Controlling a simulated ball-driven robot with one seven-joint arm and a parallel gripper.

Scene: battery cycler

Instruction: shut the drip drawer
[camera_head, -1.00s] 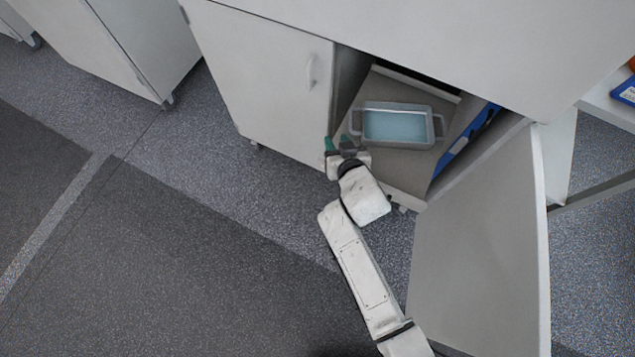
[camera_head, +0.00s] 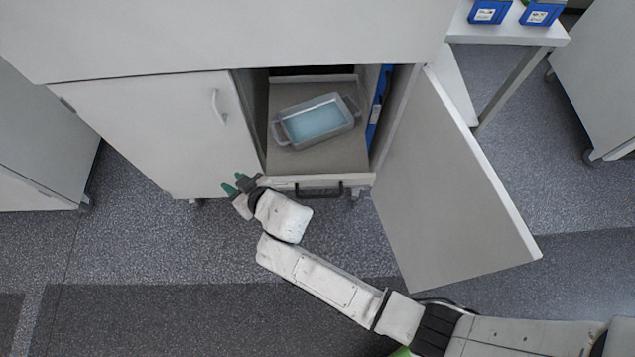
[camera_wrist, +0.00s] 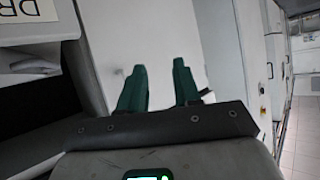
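The drip drawer (camera_head: 345,155) is the grey pull-out shelf low in the open cabinet bay, with a pale front edge and a dark bar handle (camera_head: 320,190). It appears pulled out at least partly; how far is hard to tell. A grey two-handled tray (camera_head: 287,136) with pale blue liquid sits on it, turned at an angle. My gripper (camera_head: 235,183) is left of the drawer front, by the lower edge of the closed left door. Its green fingers are apart and empty in the wrist view (camera_wrist: 157,75).
The right cabinet door (camera_head: 450,190) stands wide open. The closed left door (camera_head: 150,130) has a pale handle. A blue item (camera_head: 378,105) stands inside at the bay's right. A white table (camera_head: 505,32) with blue boxes is at the upper right. Floor in front is clear.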

